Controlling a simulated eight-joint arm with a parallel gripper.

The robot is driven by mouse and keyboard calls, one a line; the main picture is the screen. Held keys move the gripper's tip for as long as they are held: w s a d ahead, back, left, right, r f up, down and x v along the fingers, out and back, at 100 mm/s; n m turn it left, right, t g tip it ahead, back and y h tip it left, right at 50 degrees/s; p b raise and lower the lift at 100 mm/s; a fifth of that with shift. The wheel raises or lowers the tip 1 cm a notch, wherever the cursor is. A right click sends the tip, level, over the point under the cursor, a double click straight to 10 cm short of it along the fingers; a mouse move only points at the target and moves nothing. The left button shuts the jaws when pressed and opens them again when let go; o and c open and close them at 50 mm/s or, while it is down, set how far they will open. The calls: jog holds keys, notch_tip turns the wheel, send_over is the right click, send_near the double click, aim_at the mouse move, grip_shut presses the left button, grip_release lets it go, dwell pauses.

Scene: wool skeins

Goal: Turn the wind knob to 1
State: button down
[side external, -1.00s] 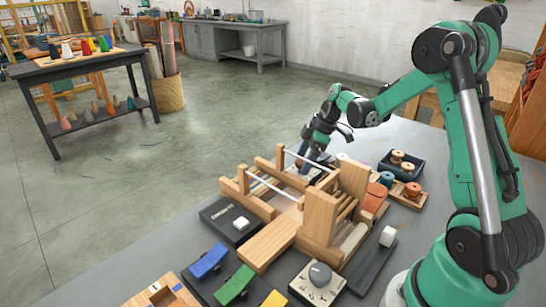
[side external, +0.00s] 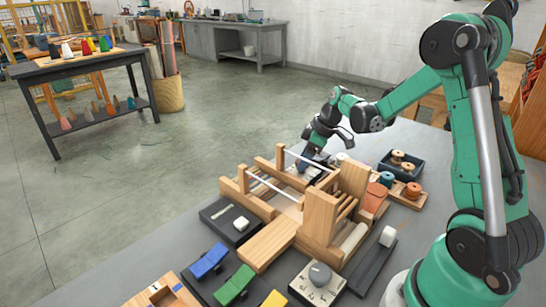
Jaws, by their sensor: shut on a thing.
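My gripper (side external: 308,156) points down behind the wooden loom frame, its fingers low and partly hidden by the loom's posts and rods. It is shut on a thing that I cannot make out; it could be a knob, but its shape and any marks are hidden. A grey round knob (side external: 320,274) sits on a pale dial plate (side external: 305,291) at the front, far from my gripper. Its markings are too small to read.
The wooden loom (side external: 320,215) stands between the camera and my gripper. Blue (side external: 208,261) and green (side external: 234,286) pedals lie in front. A dark slider box (side external: 218,212) is at its left. A dark tray with spools (side external: 386,167) and an orange spool (side external: 412,189) stand right.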

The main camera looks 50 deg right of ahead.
jog(key=shift+m+h, duration=0.5)
jog(key=shift+m, duration=0.7)
jog(key=shift+c, duration=1.7)
grip_release()
jog(key=shift+v, duration=2.85)
jog(key=shift+s+a, duration=0.1)
